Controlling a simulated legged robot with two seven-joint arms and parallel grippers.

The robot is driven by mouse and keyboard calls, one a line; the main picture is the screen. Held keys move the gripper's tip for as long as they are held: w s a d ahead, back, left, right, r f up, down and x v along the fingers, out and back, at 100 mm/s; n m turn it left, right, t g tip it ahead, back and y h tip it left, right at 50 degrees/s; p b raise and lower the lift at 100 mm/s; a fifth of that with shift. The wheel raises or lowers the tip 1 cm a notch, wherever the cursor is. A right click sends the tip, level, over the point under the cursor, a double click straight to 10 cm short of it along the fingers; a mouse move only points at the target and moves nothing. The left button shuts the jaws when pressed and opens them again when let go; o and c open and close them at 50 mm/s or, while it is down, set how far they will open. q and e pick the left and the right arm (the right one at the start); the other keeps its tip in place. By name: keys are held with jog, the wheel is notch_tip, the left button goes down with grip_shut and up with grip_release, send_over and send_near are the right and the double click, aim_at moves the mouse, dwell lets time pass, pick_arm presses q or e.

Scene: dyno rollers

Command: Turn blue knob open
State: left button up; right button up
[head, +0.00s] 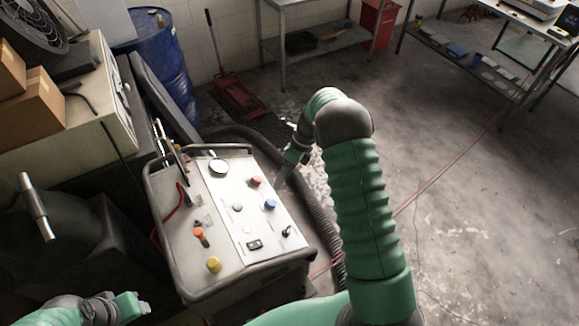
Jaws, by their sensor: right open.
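The blue knob (270,204) sits on the white top panel of the grey control cart (228,212), at its right side. A red knob (256,181) is just beyond it. My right arm reaches up from the lower right and bends back down. My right gripper (288,171) is open beside the panel's right edge, beyond and right of the blue knob, apart from it. My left gripper (134,306) is at the lower left, left of the cart; its jaws are too unclear to judge.
The panel also carries a round gauge (219,166), a yellow knob (214,265), an orange knob (199,233) and a black switch (254,245). A tubular rail edges the cart. A corrugated hose (325,235) runs along its right side. The floor to the right is open.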

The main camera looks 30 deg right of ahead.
jog(key=v, duration=0.5)
jog(key=shift+d+r, duration=0.15)
jog(key=shift+r, duration=0.15)
